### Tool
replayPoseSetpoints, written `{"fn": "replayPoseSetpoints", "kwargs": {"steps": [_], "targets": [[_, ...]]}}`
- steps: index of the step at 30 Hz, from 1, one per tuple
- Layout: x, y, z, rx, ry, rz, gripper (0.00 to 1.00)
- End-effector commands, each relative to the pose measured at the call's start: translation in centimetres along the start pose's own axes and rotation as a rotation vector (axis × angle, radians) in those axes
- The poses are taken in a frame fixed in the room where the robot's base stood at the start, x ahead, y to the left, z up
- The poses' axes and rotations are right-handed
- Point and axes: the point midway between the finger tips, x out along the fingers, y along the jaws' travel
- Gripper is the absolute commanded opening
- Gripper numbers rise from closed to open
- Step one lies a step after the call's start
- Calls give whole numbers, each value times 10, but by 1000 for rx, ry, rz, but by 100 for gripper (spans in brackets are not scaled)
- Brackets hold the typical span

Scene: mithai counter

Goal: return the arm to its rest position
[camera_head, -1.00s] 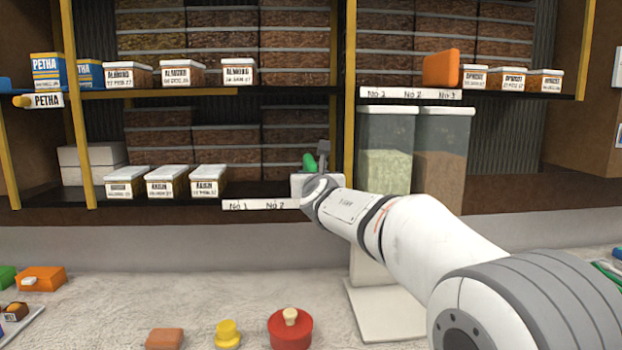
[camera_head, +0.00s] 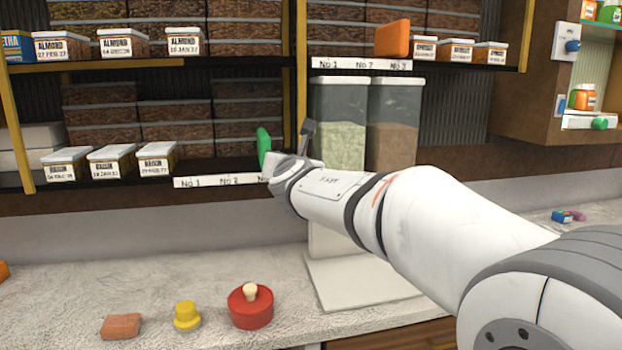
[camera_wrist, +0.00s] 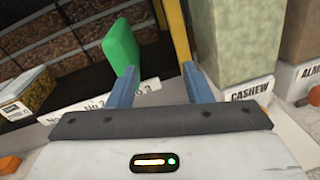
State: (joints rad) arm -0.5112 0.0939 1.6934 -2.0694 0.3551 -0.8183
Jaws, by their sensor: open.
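My arm (camera_head: 330,195) reaches from the lower right toward the shelves. Its gripper (camera_head: 296,150) is at the lower shelf's right end, just right of a green block (camera_head: 264,147). In the wrist view my gripper (camera_wrist: 159,70) has its two blue fingers spread, with nothing held between them. The green block (camera_wrist: 121,48) stands upright on the lower shelf near the "No 3" mark, beyond the left finger, which overlaps it in the picture. Whether they touch cannot be told.
Raisin boxes (camera_head: 157,160) stand left on the lower shelf. Above are almond boxes (camera_head: 184,41), an orange block (camera_head: 392,38) and apricot boxes (camera_head: 457,50). Clear dispensers (camera_head: 338,125) stand behind my arm. A red lidded pot (camera_head: 250,308) and yellow piece (camera_head: 187,316) sit on the counter.

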Motion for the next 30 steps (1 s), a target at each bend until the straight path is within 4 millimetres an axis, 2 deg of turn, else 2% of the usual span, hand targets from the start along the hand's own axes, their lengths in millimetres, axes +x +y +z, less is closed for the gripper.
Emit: {"fn": "replayPoseSetpoints", "kwargs": {"steps": [1,5,9,12,15,18,21,24,27,30], "targets": [[-9,-28,1,109,7,-65,45],[-39,-102,-12,458,19,-269,45],[-86,-174,-40,835,3,-510,45],[-127,-217,-66,1099,-27,-691,45],[-172,-249,-98,1355,-71,-880,45],[-220,-269,-133,1605,-129,-1074,45],[-269,-278,-168,1849,-202,-1275,45],[-312,-275,-201,2067,-279,-1469,45],[-345,-265,-226,2244,-350,-1633,45],[-365,-255,-243,2363,-401,-1751,45]]}}
